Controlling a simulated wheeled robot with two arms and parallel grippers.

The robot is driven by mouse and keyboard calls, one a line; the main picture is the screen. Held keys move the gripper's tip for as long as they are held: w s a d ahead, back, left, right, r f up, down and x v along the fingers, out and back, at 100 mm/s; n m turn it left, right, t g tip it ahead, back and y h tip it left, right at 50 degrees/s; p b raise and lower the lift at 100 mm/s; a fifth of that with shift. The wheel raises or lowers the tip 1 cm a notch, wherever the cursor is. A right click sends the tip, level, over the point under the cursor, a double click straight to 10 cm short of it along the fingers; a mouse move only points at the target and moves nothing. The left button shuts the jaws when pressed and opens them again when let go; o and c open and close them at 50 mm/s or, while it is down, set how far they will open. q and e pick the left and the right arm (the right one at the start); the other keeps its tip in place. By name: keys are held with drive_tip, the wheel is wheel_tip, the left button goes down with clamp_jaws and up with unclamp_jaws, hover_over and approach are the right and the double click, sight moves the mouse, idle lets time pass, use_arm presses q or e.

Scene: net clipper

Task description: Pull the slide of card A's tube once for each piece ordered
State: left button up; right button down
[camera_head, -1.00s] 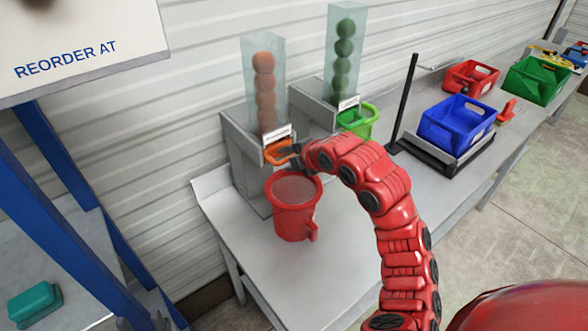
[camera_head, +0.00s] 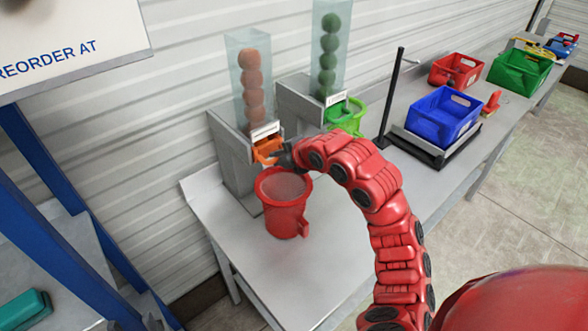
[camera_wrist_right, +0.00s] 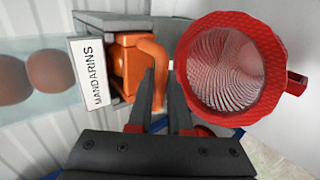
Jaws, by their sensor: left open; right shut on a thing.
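A clear tube of orange balls (camera_head: 252,85) stands on a grey dispenser (camera_head: 228,150). Its label reads MANDARINS in the right wrist view (camera_wrist_right: 88,75). Below the label is an orange slide (camera_head: 268,149) with a bent handle (camera_wrist_right: 156,62). My right gripper (camera_head: 285,155) is shut on that handle; its dark fingers (camera_wrist_right: 160,98) sit either side of it. A red bucket (camera_head: 284,215) with a mesh inside stands below, in front of the dispenser; no ball shows in it. My left gripper is not in view. No card A is readable.
A second tube of green balls (camera_head: 328,60) has a green slide and a green bucket (camera_head: 357,118) beside it. A blue crate (camera_head: 443,115) sits on a scale with a black post (camera_head: 393,95). Red and green crates stand farther back. A REORDER AT board hangs upper left.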

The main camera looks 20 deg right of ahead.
drive_tip(key=shift+s+d+r+p, duration=0.1)
drive_tip(key=shift+s+d+p, duration=0.4)
drive_tip(key=shift+s, duration=1)
drive_tip(key=shift+s+d+f+p, duration=0.1)
drive_tip(key=shift+s+d+p, duration=0.45)
drive_tip(key=shift+s, duration=0.95)
drive_tip(key=shift+s+d+r+p, duration=0.1)
drive_tip(key=shift+s+d+p, duration=0.4)
drive_tip(key=shift+s, duration=1)
drive_tip(key=shift+d, duration=0.15)
drive_tip(key=shift+w+f+b, duration=0.2)
drive_tip(key=shift+w+b, duration=0.1)
drive_tip(key=shift+b, duration=0.35)
drive_tip(key=w+a+b, duration=0.1)
drive_tip(key=w+b, duration=0.2)
drive_tip(key=w+a+b, duration=0.1)
drive_tip(key=w+b, duration=0.2)
drive_tip(key=w+a+b, duration=0.1)
drive_tip(key=w+b, duration=0.2)
drive_tip(key=shift+a, duration=0.25)
drive_tip(key=shift+w+r, duration=0.1)
drive_tip(key=shift+r, duration=0.05)
